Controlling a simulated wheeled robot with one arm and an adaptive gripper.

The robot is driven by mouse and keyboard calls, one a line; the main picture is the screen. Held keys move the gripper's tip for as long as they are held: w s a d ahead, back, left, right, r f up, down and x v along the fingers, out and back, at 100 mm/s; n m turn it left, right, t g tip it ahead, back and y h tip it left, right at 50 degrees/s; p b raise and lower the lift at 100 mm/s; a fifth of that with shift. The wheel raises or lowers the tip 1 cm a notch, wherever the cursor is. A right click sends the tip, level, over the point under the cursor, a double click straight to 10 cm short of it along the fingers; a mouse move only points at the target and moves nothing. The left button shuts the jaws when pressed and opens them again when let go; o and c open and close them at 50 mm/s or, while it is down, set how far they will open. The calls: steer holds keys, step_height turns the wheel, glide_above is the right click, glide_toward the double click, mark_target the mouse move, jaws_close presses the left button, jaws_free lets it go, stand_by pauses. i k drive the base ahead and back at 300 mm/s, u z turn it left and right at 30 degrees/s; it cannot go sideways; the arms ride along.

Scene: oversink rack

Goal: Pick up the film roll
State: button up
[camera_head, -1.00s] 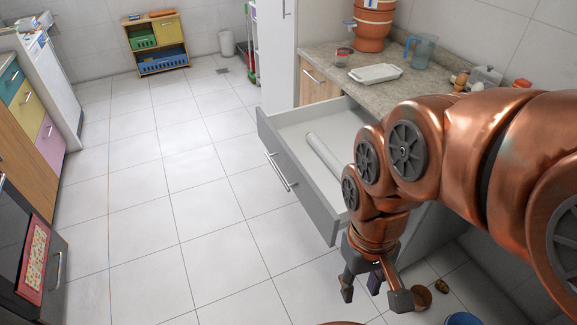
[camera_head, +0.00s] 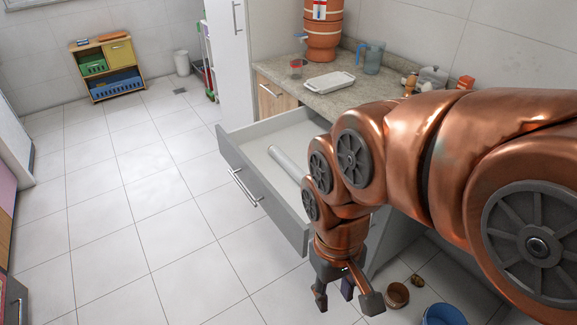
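The film roll (camera_head: 286,163) is a long pale grey-white tube. It lies inside the open drawer (camera_head: 257,141), and its near end is hidden behind my arm. My gripper (camera_head: 346,299) points down in front of the drawer's near corner, lower and nearer to me than the roll. Its fingers are spread apart with nothing between them. It is not touching the roll.
The counter (camera_head: 350,96) above the drawer holds a white tray (camera_head: 330,81), a blue pitcher (camera_head: 370,57) and a clay water filter (camera_head: 322,30). A blue bucket (camera_head: 444,314) and a brown pot (camera_head: 396,295) stand on the floor at lower right. The floor at left is clear.

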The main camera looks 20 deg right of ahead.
mark_target(287, 164)
steer(key=z, duration=0.05)
steer(key=k, duration=0.5)
steer(key=u, duration=0.55)
steer(key=i, duration=1.45)
steer(key=z, duration=0.05)
